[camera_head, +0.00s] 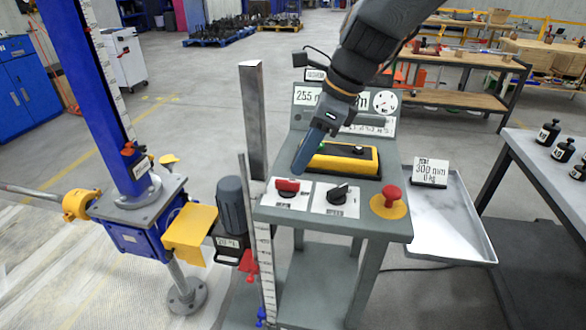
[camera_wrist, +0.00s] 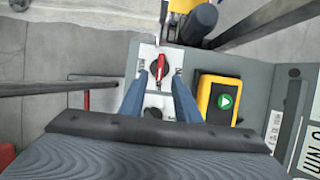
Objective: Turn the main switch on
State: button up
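A red-handled rotary switch (camera_head: 288,187) sits on a white plate at the left of the grey control desk. Its label is too small to read, so I cannot confirm it is the main switch. In the wrist view the red handle (camera_wrist: 157,72) points roughly up the picture. My gripper (camera_head: 301,168) is above the desk with its blue fingers pointing down toward this switch. In the wrist view my gripper (camera_wrist: 160,76) is open, with one finger on each side of the red handle. No contact shows, and the height gap is unclear.
A black rotary knob (camera_head: 339,193) is right of the red switch, and a red mushroom button (camera_head: 391,194) is further right. A yellow box (camera_head: 343,159) with a green button stands close behind. A blue screw jack (camera_head: 135,232) with a motor (camera_head: 231,205) stands left.

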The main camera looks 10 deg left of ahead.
aim_at(291, 181)
jog(key=shift+x, duration=3.1)
jog(key=shift+d, duration=0.15)
grip_shut()
